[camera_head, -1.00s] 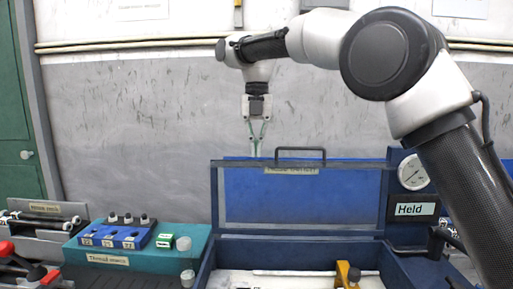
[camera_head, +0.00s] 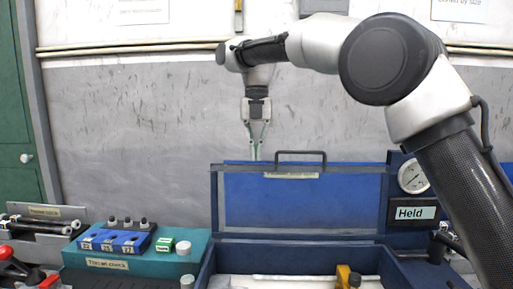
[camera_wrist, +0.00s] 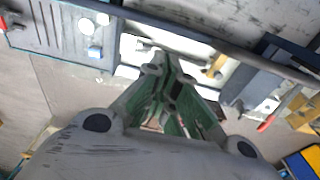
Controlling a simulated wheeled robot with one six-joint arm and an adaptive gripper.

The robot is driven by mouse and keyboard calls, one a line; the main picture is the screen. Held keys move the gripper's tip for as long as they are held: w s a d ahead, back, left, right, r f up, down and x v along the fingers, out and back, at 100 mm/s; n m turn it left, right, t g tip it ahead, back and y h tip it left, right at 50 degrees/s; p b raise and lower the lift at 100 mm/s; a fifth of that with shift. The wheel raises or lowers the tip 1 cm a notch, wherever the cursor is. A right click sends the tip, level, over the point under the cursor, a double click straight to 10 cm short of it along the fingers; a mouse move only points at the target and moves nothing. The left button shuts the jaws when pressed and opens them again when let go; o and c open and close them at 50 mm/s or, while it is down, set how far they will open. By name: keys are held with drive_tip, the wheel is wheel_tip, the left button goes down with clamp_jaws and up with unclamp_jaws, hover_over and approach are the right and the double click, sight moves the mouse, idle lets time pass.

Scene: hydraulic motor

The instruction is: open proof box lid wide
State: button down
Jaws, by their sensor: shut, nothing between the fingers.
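The proof box's blue lid (camera_head: 300,203) stands upright at the back of the box in the head view, with a dark bar handle (camera_head: 301,154) on its top edge. The blue proof box (camera_head: 300,254) is open below it, and its pale interior shows. My gripper (camera_head: 255,157) points down at the lid's top edge, left of the handle. Its fingers are shut with nothing between them. I cannot tell whether the fingertips touch the lid or are behind it. In the wrist view my gripper (camera_wrist: 172,65) shows its green-sided fingers converging.
A yellow part (camera_head: 344,277) sits inside the box at the front. A gauge (camera_head: 413,177) and a "Held" sign (camera_head: 414,213) stand to the right. A teal block (camera_head: 120,258) with a blue rack is to the left. The grey wall (camera_head: 130,140) is behind.

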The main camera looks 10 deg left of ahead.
drive_tip(key=s+d+r+t, duration=0.1)
drive_tip(key=s+d+r, duration=0.25)
drive_tip(key=r, duration=0.45)
drive_tip(key=s+d+r+t, duration=0.15)
drive_tip(key=s+r, duration=0.25)
drive_tip(key=r, duration=0.4)
drive_tip(key=t, duration=0.4)
approach(293, 167)
drive_tip(key=shift+d+g+x, duration=0.2)
drive_tip(key=shift+g+x, duration=0.05)
drive_tip(key=shift+x, duration=0.9)
drive_tip(key=w, duration=0.1)
drive_tip(key=w+f, duration=0.1)
drive_tip(key=w, duration=0.1)
drive_tip(key=shift+a+f, duration=0.15)
drive_tip(key=shift+w+f, duration=0.15)
drive_tip(key=shift+w, duration=0.2)
